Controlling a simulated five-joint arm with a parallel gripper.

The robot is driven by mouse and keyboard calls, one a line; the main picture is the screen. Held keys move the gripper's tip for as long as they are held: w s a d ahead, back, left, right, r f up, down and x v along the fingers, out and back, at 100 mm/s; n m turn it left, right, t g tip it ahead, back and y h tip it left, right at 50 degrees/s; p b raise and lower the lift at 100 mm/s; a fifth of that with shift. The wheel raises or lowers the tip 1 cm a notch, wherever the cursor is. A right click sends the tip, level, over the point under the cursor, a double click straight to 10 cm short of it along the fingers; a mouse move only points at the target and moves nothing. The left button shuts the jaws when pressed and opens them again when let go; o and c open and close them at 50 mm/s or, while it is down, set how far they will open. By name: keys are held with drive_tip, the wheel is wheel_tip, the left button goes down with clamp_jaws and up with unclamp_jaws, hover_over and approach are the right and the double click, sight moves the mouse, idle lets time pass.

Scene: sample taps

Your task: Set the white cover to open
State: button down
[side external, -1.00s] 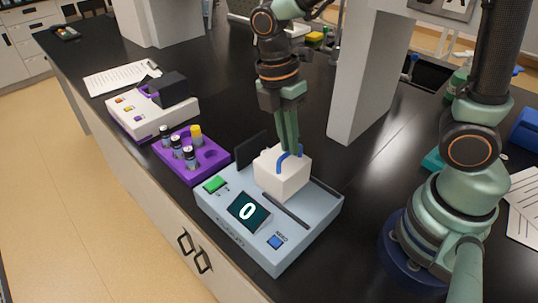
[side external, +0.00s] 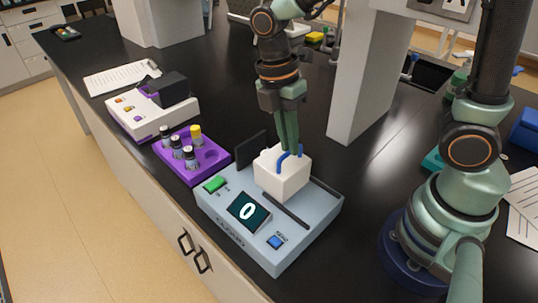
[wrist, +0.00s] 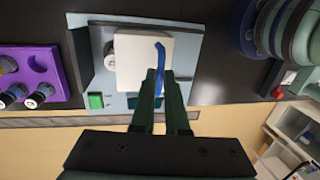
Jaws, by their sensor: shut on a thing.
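The white cover (side external: 283,180) is a block with a blue handle (side external: 281,162) on top. It sits on the pale blue device (side external: 318,218), behind the display (side external: 248,211) that reads 0. In the wrist view the white cover (wrist: 133,65) lies just beyond my fingertips, with the blue handle (wrist: 160,52) running between them. My gripper (side external: 289,150) points down over the cover and is shut on the handle; it also shows in the wrist view (wrist: 159,76). The fingers hide part of the handle.
A dark upright panel (side external: 251,150) stands at the device's back left edge. A green button (side external: 215,184) and a blue button (side external: 275,242) are on its top. A purple rack (side external: 207,160) with vials stands to the left. A grey pillar (side external: 362,85) rises behind right.

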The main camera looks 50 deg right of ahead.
drive_tip(key=shift+r, duration=0.1)
drive_tip(key=s, duration=0.4)
drive_tip(key=shift+s, duration=0.35)
drive_tip(key=c, duration=0.9)
unclamp_jaws()
drive_tip(key=r, duration=0.4)
drive_tip(key=w+r, duration=0.1)
drive_tip(key=r, duration=0.3)
drive_tip(key=w+r, duration=0.1)
drive_tip(key=r, duration=0.2)
drive_tip(key=shift+a+r, duration=0.35)
drive_tip(key=shift+r, duration=0.05)
